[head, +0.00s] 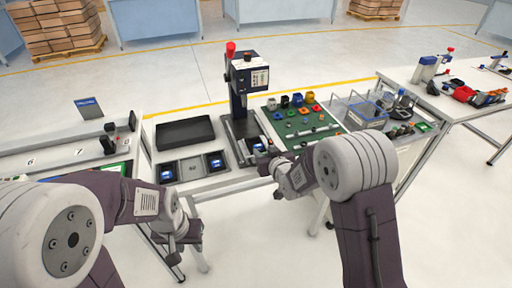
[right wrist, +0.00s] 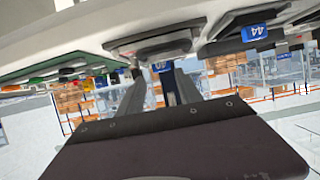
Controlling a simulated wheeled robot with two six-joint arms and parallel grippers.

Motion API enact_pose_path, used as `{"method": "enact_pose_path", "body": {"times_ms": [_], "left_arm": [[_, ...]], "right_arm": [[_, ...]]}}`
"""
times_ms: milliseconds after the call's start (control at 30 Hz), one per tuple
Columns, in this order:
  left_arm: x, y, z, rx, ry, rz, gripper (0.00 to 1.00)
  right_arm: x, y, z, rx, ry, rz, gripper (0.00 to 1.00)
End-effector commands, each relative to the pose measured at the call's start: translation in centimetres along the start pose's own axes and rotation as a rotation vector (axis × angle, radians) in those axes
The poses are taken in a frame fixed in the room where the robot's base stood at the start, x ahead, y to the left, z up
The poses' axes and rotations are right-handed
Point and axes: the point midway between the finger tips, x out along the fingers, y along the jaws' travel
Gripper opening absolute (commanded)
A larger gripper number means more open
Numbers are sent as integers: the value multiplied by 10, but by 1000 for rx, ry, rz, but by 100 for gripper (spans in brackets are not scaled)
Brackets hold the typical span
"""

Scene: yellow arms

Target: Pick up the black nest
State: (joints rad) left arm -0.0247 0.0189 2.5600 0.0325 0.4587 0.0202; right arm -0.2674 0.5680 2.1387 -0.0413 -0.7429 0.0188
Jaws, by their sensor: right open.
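Three small black nests with blue labels show in the head view: one at the left (head: 167,173), one in the middle (head: 215,162) and one by the press base (head: 254,145). I cannot tell which one the task names. My right gripper (head: 264,160) is at the table's front edge, close to the nest by the press. In the right wrist view its open fingers (right wrist: 158,93) stand apart, with a blue-labelled dark nest (right wrist: 160,68) beyond and between them. Whether they touch it is unclear. Another nest, labelled 44 (right wrist: 258,33), is to the right. My left gripper (head: 182,238) hangs below the table front, its opening unclear.
A black press with a red knob (head: 240,85) stands mid-table. A large black tray (head: 185,132) lies behind the nests. A green board with coloured parts (head: 300,122) is right of the press. A grey bin (head: 360,113) stands further right.

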Motion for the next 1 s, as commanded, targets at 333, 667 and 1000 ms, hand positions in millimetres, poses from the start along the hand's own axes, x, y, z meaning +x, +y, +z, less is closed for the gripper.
{"method": "enact_pose_path", "body": {"times_ms": [333,667,1000], "left_arm": [[-4,0,0,0,0,0,36],[-4,0,0,0,0,0,36],[-4,0,0,0,0,0,36]], "right_arm": [[47,-3,2,0,1,0,42],[52,-3,2,0,1,0,22],[51,-3,1,0,2,0,0]]}}
